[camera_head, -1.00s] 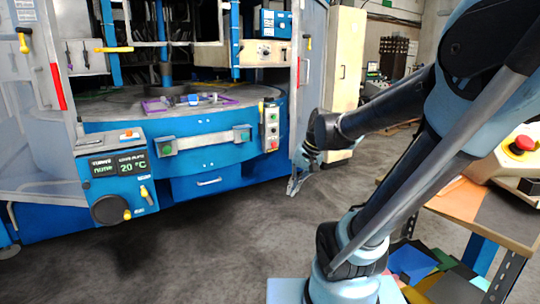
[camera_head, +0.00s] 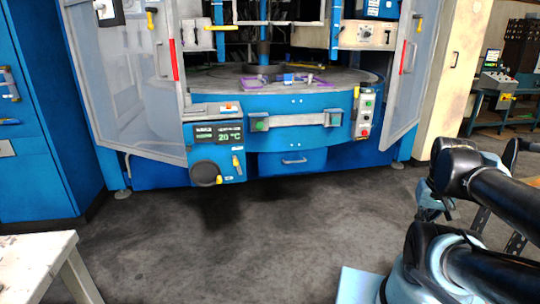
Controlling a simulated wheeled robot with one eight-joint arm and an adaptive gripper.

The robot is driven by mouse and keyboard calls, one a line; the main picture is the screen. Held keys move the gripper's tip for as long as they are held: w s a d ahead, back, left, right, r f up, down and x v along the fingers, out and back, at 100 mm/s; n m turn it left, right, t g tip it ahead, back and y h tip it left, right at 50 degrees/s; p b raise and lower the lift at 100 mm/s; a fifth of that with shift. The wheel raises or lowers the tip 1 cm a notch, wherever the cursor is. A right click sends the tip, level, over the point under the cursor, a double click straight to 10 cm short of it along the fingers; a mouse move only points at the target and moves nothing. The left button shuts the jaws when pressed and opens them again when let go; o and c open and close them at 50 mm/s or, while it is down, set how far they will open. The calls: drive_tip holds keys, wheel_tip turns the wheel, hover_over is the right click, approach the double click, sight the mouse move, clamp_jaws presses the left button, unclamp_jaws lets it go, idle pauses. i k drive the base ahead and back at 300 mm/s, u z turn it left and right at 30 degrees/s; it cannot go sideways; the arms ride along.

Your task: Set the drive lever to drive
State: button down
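The blue machine's control box (camera_head: 217,150) is on its front, left of centre. It has a small lit screen (camera_head: 218,136) reading 20 °C. A yellow-tipped lever (camera_head: 237,162) sits at its right side, and a dark round dial (camera_head: 205,173) with a yellow knob (camera_head: 219,180) is below. The labels are too small to read, so I cannot tell which of these is the drive lever. My gripper (camera_head: 432,206) is at the right, folded near my own arm and well apart from the box. Its fingers are too small and dark to tell if open.
The machine's swung-out clear doors (camera_head: 122,85) and (camera_head: 405,75) stand on both sides. A push-button box (camera_head: 366,115) hangs at its front right. A blue cabinet (camera_head: 40,130) is at the left, a pale table (camera_head: 35,265) at lower left. The floor (camera_head: 250,230) between is clear.

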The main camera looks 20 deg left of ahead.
sight(235, 161)
drive_tip(key=u, duration=1.5)
drive_tip(key=i, duration=0.35)
drive_tip(key=u, duration=0.15)
